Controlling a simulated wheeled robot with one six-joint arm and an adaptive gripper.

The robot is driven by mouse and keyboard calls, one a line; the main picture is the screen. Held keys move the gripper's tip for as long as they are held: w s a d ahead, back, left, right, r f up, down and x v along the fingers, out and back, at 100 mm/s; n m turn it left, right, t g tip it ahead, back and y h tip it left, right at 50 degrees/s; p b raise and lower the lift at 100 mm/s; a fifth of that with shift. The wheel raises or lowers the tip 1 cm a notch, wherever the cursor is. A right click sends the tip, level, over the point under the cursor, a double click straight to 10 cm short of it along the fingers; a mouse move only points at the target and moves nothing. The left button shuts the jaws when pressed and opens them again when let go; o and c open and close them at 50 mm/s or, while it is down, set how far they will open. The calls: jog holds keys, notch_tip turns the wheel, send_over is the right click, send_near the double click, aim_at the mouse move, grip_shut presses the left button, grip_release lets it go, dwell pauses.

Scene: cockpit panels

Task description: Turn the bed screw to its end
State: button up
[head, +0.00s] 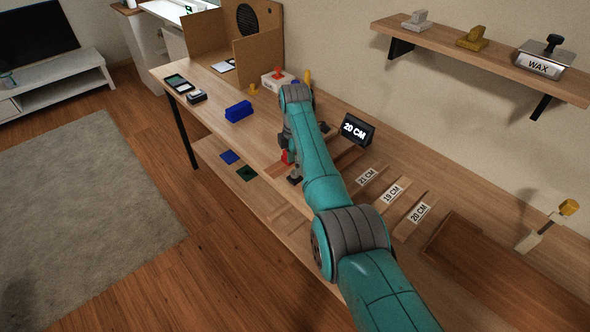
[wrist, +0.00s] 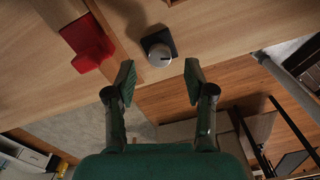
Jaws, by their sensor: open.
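The bed screw (wrist: 160,55) appears in the wrist view as a round silver knob with a dark mark on its rim, on a dark square base near the table's edge. My gripper (wrist: 158,83) is open and empty. Its two fingers are apart, with the knob beyond their tips and roughly between them in the picture; I see no contact. A red block (wrist: 88,42) sits left of the knob by a wooden strip (wrist: 112,30). In the head view my arm hides much of this spot; a bit of the red block (head: 287,157) shows beside it.
A display reading "20 CM" (head: 356,130) stands behind my arm. Boards labelled 21 CM (head: 367,177), 19 CM (head: 392,193) and 20 CM (head: 419,212) lie to the right. A blue block (head: 238,111) is to the left. A wall shelf (head: 470,55) hangs at right.

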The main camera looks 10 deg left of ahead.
jog(key=shift+f, duration=1.6)
grip_shut()
